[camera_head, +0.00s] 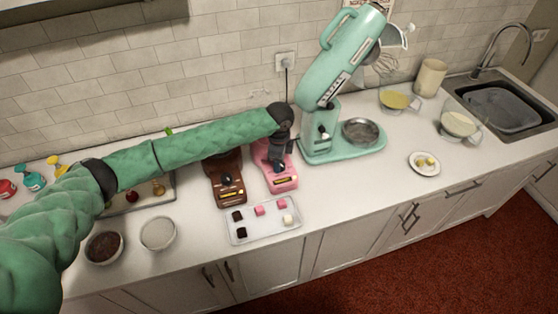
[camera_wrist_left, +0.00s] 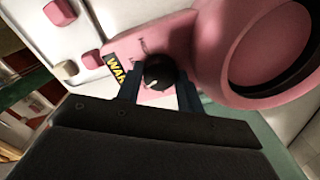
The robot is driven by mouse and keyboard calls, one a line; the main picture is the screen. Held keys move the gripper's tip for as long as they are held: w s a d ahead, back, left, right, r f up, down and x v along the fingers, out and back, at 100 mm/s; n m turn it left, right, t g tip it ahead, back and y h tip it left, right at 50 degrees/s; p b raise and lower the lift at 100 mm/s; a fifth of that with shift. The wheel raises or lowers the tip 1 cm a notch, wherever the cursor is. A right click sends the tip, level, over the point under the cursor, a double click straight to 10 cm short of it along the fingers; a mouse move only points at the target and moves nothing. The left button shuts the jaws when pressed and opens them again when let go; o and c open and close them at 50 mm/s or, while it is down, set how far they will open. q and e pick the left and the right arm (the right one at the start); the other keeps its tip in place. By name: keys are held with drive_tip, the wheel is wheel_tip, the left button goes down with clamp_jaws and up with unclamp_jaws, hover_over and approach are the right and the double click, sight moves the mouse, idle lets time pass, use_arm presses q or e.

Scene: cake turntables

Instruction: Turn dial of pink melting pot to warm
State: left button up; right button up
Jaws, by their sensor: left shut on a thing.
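The pink melting pot (camera_head: 282,181) stands on the white counter, to the right of a brown melting pot (camera_head: 227,183). My left gripper (camera_head: 280,158) reaches down over the pink pot from the left. In the left wrist view the pink pot (camera_wrist_left: 230,45) fills the upper right, with its round opening at the right edge. Its black dial (camera_wrist_left: 160,71) sits between the two fingers of my left gripper (camera_wrist_left: 160,88), which is shut on it. A yellow label reading "WAR" (camera_wrist_left: 118,72) shows beside the dial, partly cut off. The dial's pointer direction is unclear. My right gripper is out of view.
A white tray (camera_head: 264,233) with pink, brown and white cubes lies in front of the pots. A mint stand mixer (camera_head: 340,90) stands close on the right. Bowls (camera_head: 158,233) stand at left. A small plate (camera_head: 424,163) and the sink (camera_head: 500,105) are farther right.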

use_arm(q)
drive_tip(key=shift+r+n, duration=0.1)
drive_tip(key=shift+n, duration=0.3)
drive_tip(key=o, duration=1)
drive_tip(key=shift+m, duration=0.3)
